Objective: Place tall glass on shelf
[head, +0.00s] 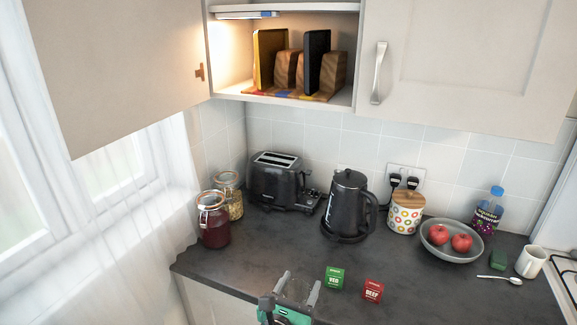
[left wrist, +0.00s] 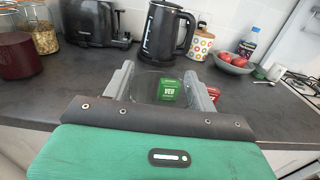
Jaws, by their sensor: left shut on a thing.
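My left gripper (head: 300,281) is low in the head view, in front of the counter's front edge. In the left wrist view its two grey fingers (left wrist: 160,76) are shut on a clear, see-through glass (left wrist: 145,86), whose outline is faint. The shelf (head: 228,94) is in an open wall cabinet at the top of the head view, well above the gripper. It holds a wooden rack with several upright boards (head: 318,62). My right gripper is in neither view.
On the counter (head: 270,245) stand jars (head: 214,222), a toaster (head: 280,180), a black kettle (head: 346,200), a dotted canister (head: 405,212) and a fruit bowl (head: 440,246). Green (head: 334,278) and red (head: 373,291) boxes are near the front edge. An open cabinet door (head: 120,70) hangs at left.

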